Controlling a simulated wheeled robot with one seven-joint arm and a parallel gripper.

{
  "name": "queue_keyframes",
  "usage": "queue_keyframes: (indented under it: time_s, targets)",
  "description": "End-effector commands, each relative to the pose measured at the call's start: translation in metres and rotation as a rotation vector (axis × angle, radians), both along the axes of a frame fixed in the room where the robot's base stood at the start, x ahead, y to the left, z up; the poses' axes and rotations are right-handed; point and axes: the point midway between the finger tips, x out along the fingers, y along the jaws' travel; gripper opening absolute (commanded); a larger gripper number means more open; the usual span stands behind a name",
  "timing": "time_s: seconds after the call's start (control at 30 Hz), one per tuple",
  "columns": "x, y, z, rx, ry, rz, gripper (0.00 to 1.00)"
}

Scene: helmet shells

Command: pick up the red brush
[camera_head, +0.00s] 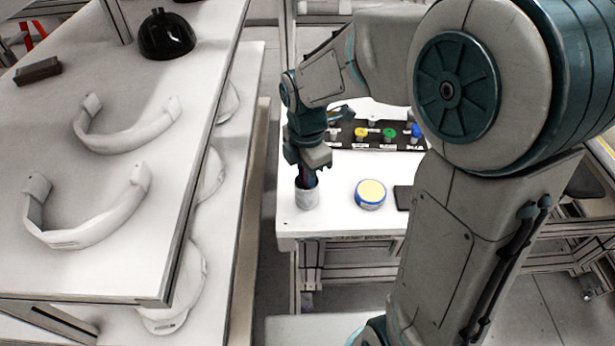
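My gripper (307,172) points down over a small white-grey cup (307,197) near the front left corner of the white table. Its fingers are at the cup's mouth, and something dark shows between them and the rim. I cannot tell whether that is a finger or a tool. No red brush can be made out; the gripper and the cup wall hide the cup's contents. The fingers are too small and shaded to tell whether they are open or shut.
A round tin with a yellow top and blue rim (370,194) stands right of the cup, beside a dark flat object (403,197). A black panel with coloured knobs (376,135) lies behind. A shelf (100,278) with white curved parts and a black helmet shell (166,36) is at left.

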Motion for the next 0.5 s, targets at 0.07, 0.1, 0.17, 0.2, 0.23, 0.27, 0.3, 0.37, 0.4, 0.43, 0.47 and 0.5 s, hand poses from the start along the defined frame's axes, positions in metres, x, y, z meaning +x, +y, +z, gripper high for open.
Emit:
queue_keyframes:
  time_s: [0.07, 0.1, 0.17, 0.2, 0.23, 0.27, 0.3, 0.37, 0.4, 0.43, 0.47, 0.5]
  targets:
    - [0.000, 0.000, 0.000, 0.000, 0.000, 0.000, 0.00]
    - [0.000, 0.000, 0.000, 0.000, 0.000, 0.000, 0.00]
    - [0.000, 0.000, 0.000, 0.000, 0.000, 0.000, 0.00]
    - [0.000, 0.000, 0.000, 0.000, 0.000, 0.000, 0.00]
    - [0.000, 0.000, 0.000, 0.000, 0.000, 0.000, 0.00]
    - [0.000, 0.000, 0.000, 0.000, 0.000, 0.000, 0.00]
    - [0.000, 0.000, 0.001, 0.000, 0.000, 0.000, 0.00]
    - [0.000, 0.000, 0.003, 0.000, -0.001, 0.000, 0.00]
    - [0.000, 0.000, 0.006, 0.001, -0.002, -0.001, 0.00]
    - [0.001, 0.000, 0.010, 0.001, -0.003, -0.001, 0.00]
    - [0.001, 0.000, 0.014, 0.001, -0.004, -0.001, 0.00]
    - [0.001, 0.000, 0.020, 0.001, -0.003, -0.001, 0.00]
